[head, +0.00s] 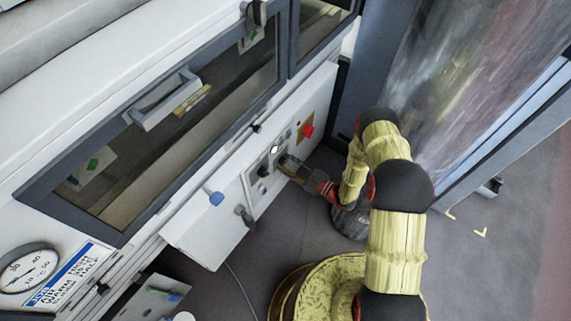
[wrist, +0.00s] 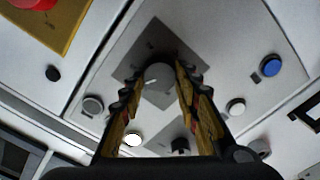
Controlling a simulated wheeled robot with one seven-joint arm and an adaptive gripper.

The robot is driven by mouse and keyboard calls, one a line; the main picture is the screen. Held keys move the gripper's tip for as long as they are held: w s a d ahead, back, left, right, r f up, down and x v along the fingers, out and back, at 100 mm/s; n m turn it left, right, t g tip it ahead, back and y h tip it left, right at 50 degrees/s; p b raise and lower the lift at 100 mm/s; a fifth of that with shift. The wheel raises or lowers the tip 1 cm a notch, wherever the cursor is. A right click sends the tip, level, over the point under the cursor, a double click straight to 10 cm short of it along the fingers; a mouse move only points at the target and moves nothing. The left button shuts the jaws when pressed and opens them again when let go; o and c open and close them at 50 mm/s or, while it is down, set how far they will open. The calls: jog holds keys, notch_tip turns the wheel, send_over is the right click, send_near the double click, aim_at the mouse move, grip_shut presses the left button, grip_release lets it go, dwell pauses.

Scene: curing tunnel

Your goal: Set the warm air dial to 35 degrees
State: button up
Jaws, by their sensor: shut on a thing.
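The dial (wrist: 157,73) is a round grey knob with a pale pointer line, on a dark grey square plate in the wrist view. My gripper (wrist: 160,80) has its ribbed fingertips on either side of it and is shut on it. The scale marks around the knob are too faint to read. In the head view my gripper (head: 284,163) reaches the white control panel (head: 214,239), and its fingers hide the dial there. A round temperature gauge (head: 28,270) is at the lower left, too small to read surely.
A red button (head: 306,130) on a yellow plate, a lit white button (wrist: 134,139), a black knob (wrist: 180,147) and a blue button (wrist: 270,67) are close around. A handled window door (head: 165,98) is above the panel. Open floor (head: 475,270) lies right.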

jog(key=m, duration=0.4)
jog(key=shift+m, duration=2)
jog(key=o, duration=1.1)
jog(key=shift+p, duration=0.3)
jog(key=shift+o, duration=0.2)
jog(key=shift+w+r, duration=0.1)
jog(key=shift+r, duration=0.5)
notch_tip(320, 180, up, 9)
